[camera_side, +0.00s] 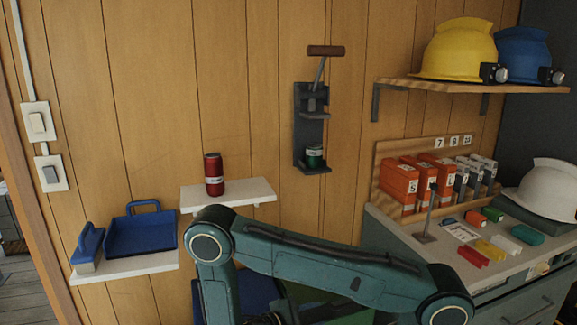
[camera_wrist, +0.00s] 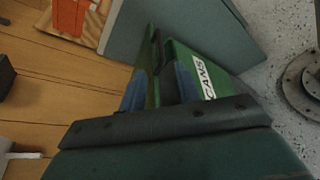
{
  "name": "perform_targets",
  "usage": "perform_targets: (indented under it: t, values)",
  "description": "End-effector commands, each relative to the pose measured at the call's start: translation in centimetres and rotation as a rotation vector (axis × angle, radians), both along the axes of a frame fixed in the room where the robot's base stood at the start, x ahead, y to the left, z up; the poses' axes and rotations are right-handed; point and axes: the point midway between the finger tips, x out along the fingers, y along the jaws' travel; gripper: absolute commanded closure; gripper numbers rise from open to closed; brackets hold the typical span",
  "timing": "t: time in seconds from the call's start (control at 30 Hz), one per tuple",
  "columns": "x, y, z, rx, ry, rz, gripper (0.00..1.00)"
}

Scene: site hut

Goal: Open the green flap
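A green bin (camera_wrist: 226,84) with a white "CANS" label shows in the wrist view, just beyond my gripper. A narrow upright green strip (camera_wrist: 152,65) stands to its left, with a dark gap between them. I cannot tell whether this strip is the flap or the bin's edge. My gripper (camera_wrist: 160,85) has its two bluish fingers apart, one on each side of the strip and gap. I cannot tell whether they touch anything. In the side view a dark green part of the bin (camera_side: 338,296) shows below my arm, and my gripper is hidden.
A blue bin (camera_side: 232,297) stands left of the green one. A shelf (camera_side: 262,188) above holds a red can (camera_side: 213,174). A can crusher (camera_side: 312,120) hangs on the wall. The cluttered counter (camera_side: 385,213) is at the right.

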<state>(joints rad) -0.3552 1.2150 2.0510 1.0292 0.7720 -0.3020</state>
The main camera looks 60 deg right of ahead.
Motion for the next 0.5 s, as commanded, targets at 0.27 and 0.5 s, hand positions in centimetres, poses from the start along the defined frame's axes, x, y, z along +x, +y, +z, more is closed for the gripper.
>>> perform_targets:
  t: [0.27, 0.5]
  values:
    - [-0.7, -1.2, -0.3, 0.0, 0.002, -0.002, 0.67]
    - [-2.1, -3.6, -1.2, 0.001, 0.002, -0.004, 0.67]
